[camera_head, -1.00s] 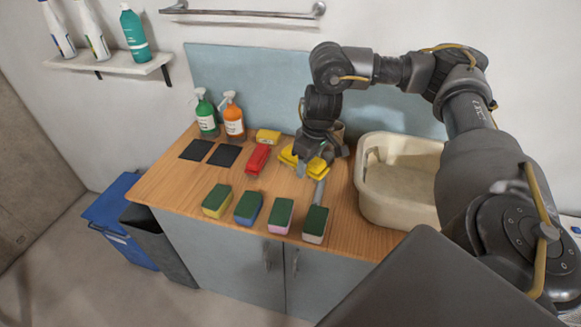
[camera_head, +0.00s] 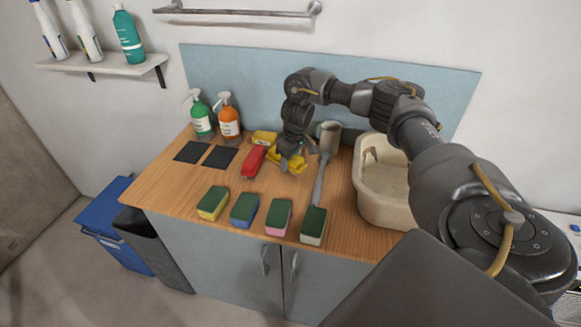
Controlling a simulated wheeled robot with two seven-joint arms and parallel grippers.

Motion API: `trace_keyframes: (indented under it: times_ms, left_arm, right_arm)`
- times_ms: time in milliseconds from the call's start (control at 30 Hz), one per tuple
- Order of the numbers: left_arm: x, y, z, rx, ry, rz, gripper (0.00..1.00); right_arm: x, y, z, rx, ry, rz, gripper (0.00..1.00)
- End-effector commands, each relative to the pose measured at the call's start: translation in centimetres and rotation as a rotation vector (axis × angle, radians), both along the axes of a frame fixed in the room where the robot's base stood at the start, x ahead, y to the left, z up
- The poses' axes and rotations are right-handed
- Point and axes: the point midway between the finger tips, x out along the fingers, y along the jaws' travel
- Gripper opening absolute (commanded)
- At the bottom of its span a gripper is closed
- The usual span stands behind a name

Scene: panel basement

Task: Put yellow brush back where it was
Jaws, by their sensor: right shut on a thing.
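The yellow brush (camera_head: 295,166) is in the jaws of my right gripper (camera_head: 289,154), low over the wooden counter (camera_head: 160,186). The gripper covers part of the brush, and I cannot tell whether the brush touches the counter. A red brush (camera_head: 254,163) lies just to its left. A small yellow item (camera_head: 264,137) lies at the far end of the red brush. My left gripper is not in view.
Sponges (camera_head: 244,208) line the front.

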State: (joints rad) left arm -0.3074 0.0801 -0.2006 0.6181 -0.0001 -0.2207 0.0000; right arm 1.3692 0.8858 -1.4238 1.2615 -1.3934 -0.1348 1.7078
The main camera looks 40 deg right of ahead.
Motion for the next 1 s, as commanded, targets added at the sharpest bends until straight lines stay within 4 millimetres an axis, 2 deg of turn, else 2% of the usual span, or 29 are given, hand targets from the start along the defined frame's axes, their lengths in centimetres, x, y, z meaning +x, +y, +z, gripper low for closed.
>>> trace_keyframes:
  times_ms: [100, 200, 600, 633, 767, 1000]
  left_arm:
    - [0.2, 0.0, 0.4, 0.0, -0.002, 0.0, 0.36]
    - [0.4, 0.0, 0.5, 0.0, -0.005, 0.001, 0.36]
    - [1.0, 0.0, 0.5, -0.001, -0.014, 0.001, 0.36]
    - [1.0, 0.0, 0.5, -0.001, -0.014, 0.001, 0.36]
    - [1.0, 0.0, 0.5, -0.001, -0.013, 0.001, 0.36]
    - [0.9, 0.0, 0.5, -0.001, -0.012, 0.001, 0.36]
  right_arm:
    - [-0.2, 0.0, -1.7, -0.001, 0.006, 0.001, 0.1]
    - [-0.2, 0.0, -2.4, -0.001, 0.003, 0.002, 0.1]
    - [-0.1, 0.0, -2.8, 0.0, 0.002, 0.001, 0.1]
    - [-0.1, 0.0, -2.8, -0.001, 0.002, 0.001, 0.51]
    - [-0.1, 0.0, -2.8, -0.001, 0.002, 0.001, 0.68]
    - [-0.1, 0.0, -2.8, -0.001, 0.002, 0.001, 0.69]
